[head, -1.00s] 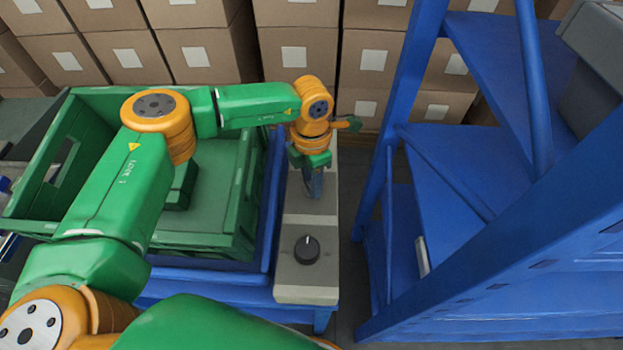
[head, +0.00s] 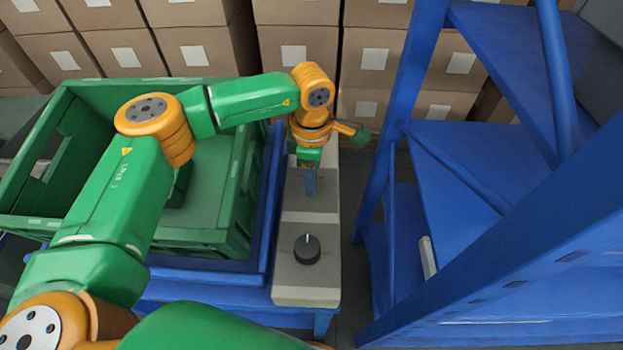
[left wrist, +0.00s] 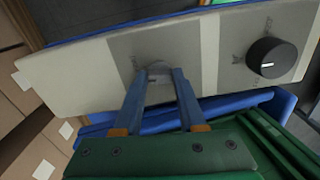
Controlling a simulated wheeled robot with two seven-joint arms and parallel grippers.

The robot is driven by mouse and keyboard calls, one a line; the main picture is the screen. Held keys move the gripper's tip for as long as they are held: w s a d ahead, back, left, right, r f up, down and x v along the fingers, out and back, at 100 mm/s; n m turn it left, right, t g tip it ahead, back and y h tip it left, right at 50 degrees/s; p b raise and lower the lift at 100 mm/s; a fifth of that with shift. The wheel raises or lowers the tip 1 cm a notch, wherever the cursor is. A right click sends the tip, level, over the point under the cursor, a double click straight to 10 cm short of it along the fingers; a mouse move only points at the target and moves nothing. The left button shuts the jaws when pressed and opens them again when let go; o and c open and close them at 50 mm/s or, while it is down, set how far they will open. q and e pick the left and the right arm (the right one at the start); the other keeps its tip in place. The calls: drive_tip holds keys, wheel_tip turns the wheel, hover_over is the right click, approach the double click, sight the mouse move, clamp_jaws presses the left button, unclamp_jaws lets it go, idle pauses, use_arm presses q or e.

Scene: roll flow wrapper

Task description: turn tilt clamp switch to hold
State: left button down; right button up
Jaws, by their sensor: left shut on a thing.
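A narrow pale control panel (head: 300,282) runs away from me beside the green crate. Its near end carries a round black knob (head: 307,249) with a white mark, which also shows in the left wrist view (left wrist: 271,58). A small light-grey switch (left wrist: 159,67) sits on a darker grey patch further along the panel. My left gripper (head: 310,188) points down onto this patch. In the left wrist view its blue fingers (left wrist: 160,78) are closed on the grey switch and partly hide it. The panel lettering is too small to read. My right gripper is out of view.
A large green crate (head: 240,185) stands in a blue frame (head: 262,255) left of the panel. A blue rack (head: 393,120) stands on the right, with a narrow gap of floor between. Stacked cardboard boxes (head: 295,55) line the back.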

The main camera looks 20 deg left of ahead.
use_arm(q)
drive_tip(key=m+b, duration=0.1)
drive_tip(key=m, duration=0.3)
drive_tip(key=shift+m, duration=0.3)
idle(0.4)
drive_tip(key=shift+c, duration=2.4)
unclamp_jaws()
wheel_tip(320, 180, up, 7)
drive_tip(key=shift+r, duration=0.1)
